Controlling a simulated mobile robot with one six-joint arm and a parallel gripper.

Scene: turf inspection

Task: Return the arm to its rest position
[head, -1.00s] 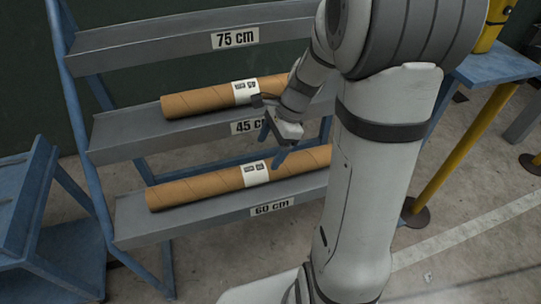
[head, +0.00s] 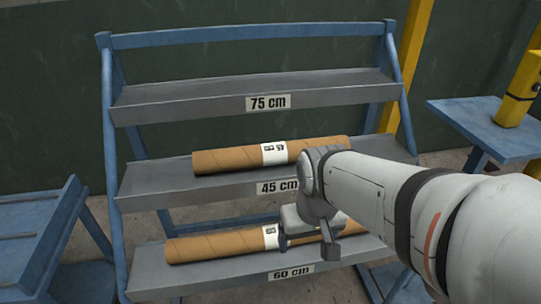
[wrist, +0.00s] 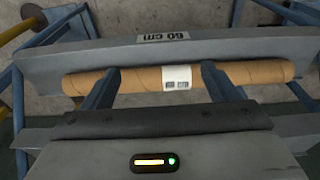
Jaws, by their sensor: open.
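My gripper (head: 306,240) is open in front of the 60 cm shelf, at the right part of the lower cardboard tube (head: 215,246). In the wrist view its two fingers (wrist: 155,82) stand apart, overlapping the lower tube (wrist: 135,80) in the picture, with the tube's white label between them. I cannot tell whether they touch it. The tube lies lengthwise on the 60 cm shelf (head: 150,281). My arm comes in from the right and hides part of the shelves.
A second tube (head: 228,160) with a white label lies on the 45 cm shelf (head: 150,182). The 75 cm shelf (head: 180,98) is empty. A blue bench (head: 35,225) stands left; a blue table (head: 480,128) with a yellow object (head: 520,90) stands right.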

